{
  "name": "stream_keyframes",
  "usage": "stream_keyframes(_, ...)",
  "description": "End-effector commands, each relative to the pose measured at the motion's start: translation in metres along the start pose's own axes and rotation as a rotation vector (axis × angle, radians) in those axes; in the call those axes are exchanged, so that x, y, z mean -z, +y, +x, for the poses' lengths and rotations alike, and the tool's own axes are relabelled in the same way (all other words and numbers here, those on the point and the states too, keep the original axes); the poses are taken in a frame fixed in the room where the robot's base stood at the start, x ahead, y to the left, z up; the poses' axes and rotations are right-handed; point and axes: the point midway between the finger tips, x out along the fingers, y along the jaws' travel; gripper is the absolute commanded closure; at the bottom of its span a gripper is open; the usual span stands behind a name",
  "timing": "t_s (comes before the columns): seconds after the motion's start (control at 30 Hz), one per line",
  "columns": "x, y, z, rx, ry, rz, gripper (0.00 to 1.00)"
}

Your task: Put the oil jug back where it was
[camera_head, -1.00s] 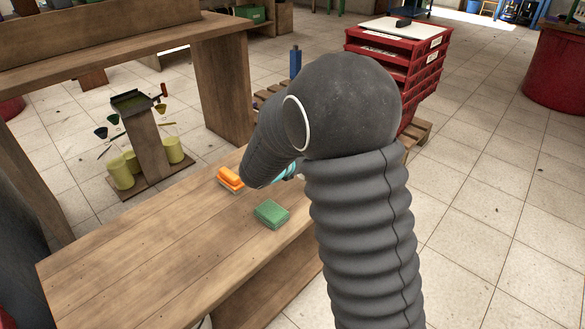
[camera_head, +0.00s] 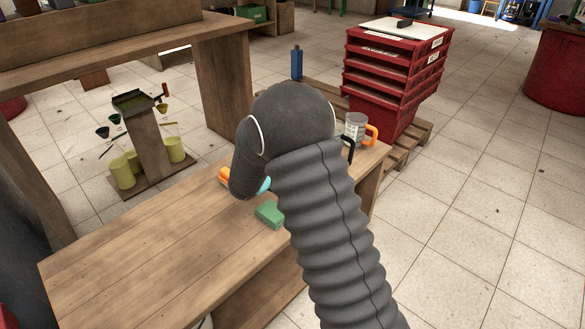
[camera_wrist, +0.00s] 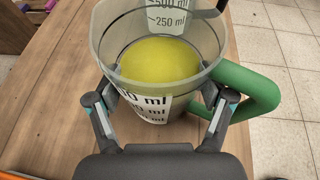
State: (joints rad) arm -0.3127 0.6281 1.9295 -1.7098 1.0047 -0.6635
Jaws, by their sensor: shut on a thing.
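The oil jug (camera_wrist: 125,88) is a clear measuring jug with ml marks, yellow contents and a green handle (camera_wrist: 262,92) on its right. It fills the middle of the wrist view. My gripper (camera_wrist: 163,108) is shut on it, with one finger on each side of its wall.
A grey-labelled jug with an orange handle (camera_head: 372,134) stands at the bench's far right end, near a black handle (camera_head: 348,147). Red crates (camera_head: 385,105) stand beyond. The bench's left part is clear.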

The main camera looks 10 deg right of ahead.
Motion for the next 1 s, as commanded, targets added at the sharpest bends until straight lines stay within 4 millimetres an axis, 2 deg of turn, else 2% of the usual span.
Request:
stream_keyframes(0.27,0.002,0.000,0.001,-0.001,-0.002,0.001,0.86)
stream_keyframes(0.3,0.002,0.000,0.001,0.000,-0.001,0.001,0.12)
stream_keyframes(0.37,0.002,0.000,0.001,0.000,0.000,0.000,0.00)
stream_keyframes(0.8,-0.003,0.000,-0.002,-0.001,-0.001,0.000,0.00)
stream_keyframes(1.0,-0.002,0.002,-0.033,-0.006,-0.002,0.000,0.00)
